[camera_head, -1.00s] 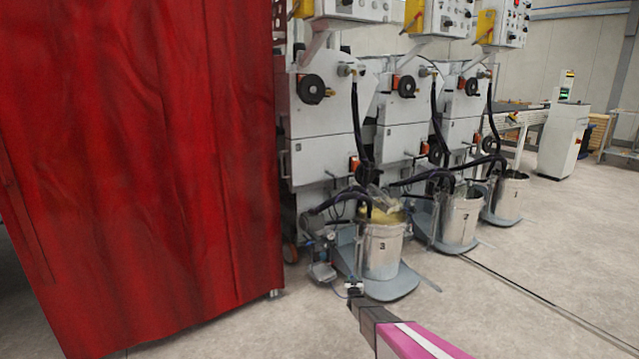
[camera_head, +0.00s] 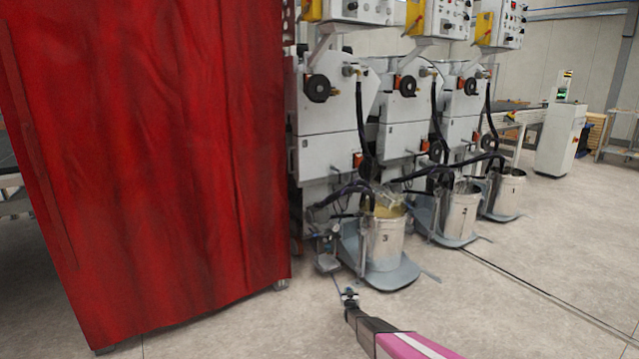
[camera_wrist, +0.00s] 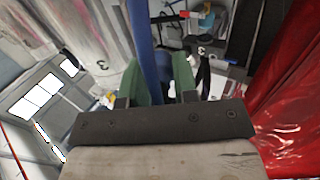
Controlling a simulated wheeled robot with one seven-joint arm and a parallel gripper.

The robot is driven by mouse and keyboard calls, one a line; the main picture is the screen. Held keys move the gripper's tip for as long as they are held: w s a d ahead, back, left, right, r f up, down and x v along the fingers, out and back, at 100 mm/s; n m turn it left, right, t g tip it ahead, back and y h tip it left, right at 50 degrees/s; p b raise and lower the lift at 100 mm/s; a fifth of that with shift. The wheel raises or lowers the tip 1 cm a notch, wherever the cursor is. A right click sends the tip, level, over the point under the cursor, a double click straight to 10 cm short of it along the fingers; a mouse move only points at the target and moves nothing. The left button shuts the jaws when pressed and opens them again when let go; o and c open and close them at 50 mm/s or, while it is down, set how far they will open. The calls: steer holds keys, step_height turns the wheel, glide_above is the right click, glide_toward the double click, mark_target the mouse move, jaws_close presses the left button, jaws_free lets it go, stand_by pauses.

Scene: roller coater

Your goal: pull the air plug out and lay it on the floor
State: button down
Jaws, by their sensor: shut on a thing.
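My gripper (camera_head: 349,292) is low over the floor in front of bucket 3, at the end of my pink and black arm. In the wrist view its green fingers (camera_wrist: 160,80) are closed on a blue, hose-like length (camera_wrist: 143,40) that runs up between them. I take this as the air plug with its line; the plug's tip cannot be made out. In the head view a small blue piece (camera_head: 349,301) shows at the fingers. A thin blue line leads from there toward the small pump unit (camera_head: 328,262) beside bucket 3. The gripper is clear of that unit.
Bucket 3 (camera_head: 384,245) stands on a grey-blue platform (camera_head: 397,275) just behind my gripper. A red curtain (camera_head: 150,170) fills the left side. More buckets and coater machines stand farther right. The concrete floor (camera_head: 480,310) in front is open, crossed by a dark line.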

steer(key=c, duration=0.8)
jaws_free()
steer(key=s, duration=1.1)
steer(key=s+r+g, duration=0.4)
steer(key=s+r, duration=0.4)
steer(key=r, duration=0.3)
steer(key=s+r+g, duration=0.4)
steer(key=s+r, duration=0.3)
steer(key=r, duration=0.4)
steer(key=s+r+g, duration=0.3)
steer(key=s+r, duration=0.4)
steer(key=s, duration=0.4)
steer(key=s+d+r+g, duration=0.1)
steer(key=s+r+g, duration=0.2)
steer(key=s+r, duration=0.5)
steer(key=s+d+r+g, duration=0.1)
steer(key=s+r+g, duration=0.3)
steer(key=s, duration=1.2)
step_height(320, 180, up, 3)
steer(key=shift+d+r, duration=0.15)
